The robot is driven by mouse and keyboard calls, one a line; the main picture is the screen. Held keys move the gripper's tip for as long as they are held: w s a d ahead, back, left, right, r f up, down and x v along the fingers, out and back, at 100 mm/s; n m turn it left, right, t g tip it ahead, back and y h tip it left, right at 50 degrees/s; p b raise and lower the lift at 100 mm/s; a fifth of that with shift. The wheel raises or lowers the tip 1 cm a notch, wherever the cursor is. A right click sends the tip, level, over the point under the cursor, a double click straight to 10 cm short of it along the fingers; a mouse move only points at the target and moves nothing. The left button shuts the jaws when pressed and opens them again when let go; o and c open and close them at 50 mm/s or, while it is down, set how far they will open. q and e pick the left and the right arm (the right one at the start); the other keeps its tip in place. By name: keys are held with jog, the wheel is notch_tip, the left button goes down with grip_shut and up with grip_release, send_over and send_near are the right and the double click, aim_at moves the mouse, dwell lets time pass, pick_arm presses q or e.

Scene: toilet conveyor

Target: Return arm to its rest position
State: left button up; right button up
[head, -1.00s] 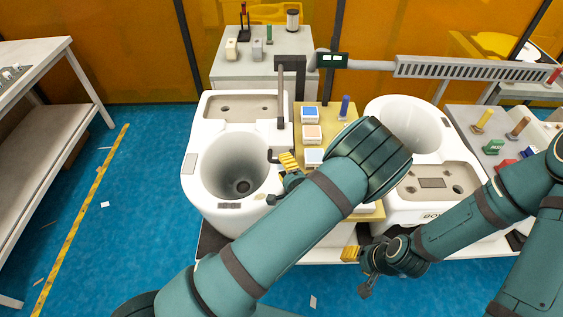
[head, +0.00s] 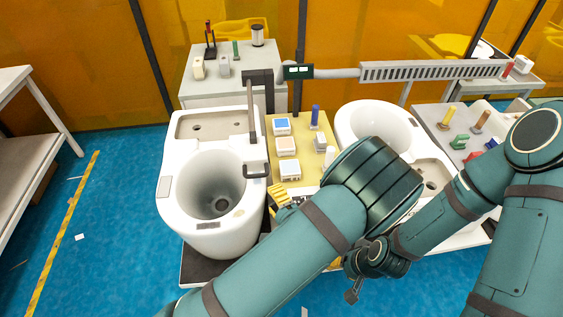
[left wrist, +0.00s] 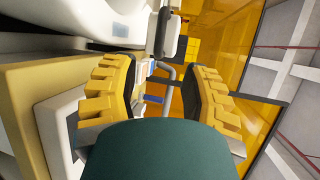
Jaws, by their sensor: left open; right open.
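My left gripper (head: 280,196) has yellow ridged fingers and shows beside the right rim of the left white toilet (head: 180,215), near the yellow board (head: 312,170). In the left wrist view its two fingers (left wrist: 160,88) stand wide apart with nothing held between them. My left forearm hides part of the board and the area below it.
Several square buttons, one a blue-topped block (head: 282,126), and a blue peg (head: 315,116) stand on the board. A black handle (head: 256,172) sticks out near the left toilet. A second toilet (head: 382,122) is partly behind my left arm.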

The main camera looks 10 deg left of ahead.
pick_arm(q)
jog(key=s+a+f+n+g+h, duration=0.3)
jog(key=f, duration=0.3)
jog(key=s+a+f+n+g+h, duration=0.2)
jog(key=s+f+n+g, duration=0.15)
jog(key=f, duration=0.35)
jog(key=s+d+n+g+h, duration=0.2)
jog(key=s+n+g+h, duration=0.55)
jog(key=s, duration=0.65)
jog(key=w+d+f+m+t+h+b, duration=0.1)
jog(key=w+d+f+t+b, duration=0.1)
jog(key=w+b, duration=0.4)
notch_tip(320, 180, down, 2)
jog(key=t+b, duration=0.1)
jog(key=b, duration=0.2)
jog(key=shift+w+f+t, duration=0.25)
jog(key=shift+t, duration=0.15)
jog(key=shift+d, duration=0.1)
dwell(1.3)
